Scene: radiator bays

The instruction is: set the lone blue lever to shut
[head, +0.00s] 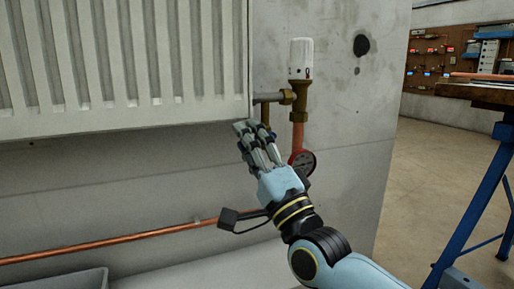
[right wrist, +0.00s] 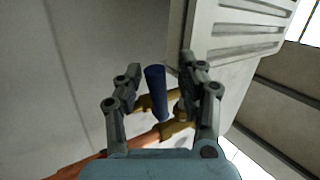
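The blue lever (right wrist: 156,92) shows in the right wrist view as a dark blue bar on brass valve fittings (right wrist: 172,130). It stands between the two fingers of my right gripper (right wrist: 160,65), with a visible gap on each side. The gripper is open and holds nothing. In the head view my right gripper (head: 248,132) is just below the brass fitting (head: 265,112) at the radiator's lower right corner. My left gripper is not in view.
The white radiator (head: 120,60) hangs at upper left. A copper pipe (head: 110,242) runs low along the wall. A blue-legged bench (head: 478,200) stands right; the floor between is clear.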

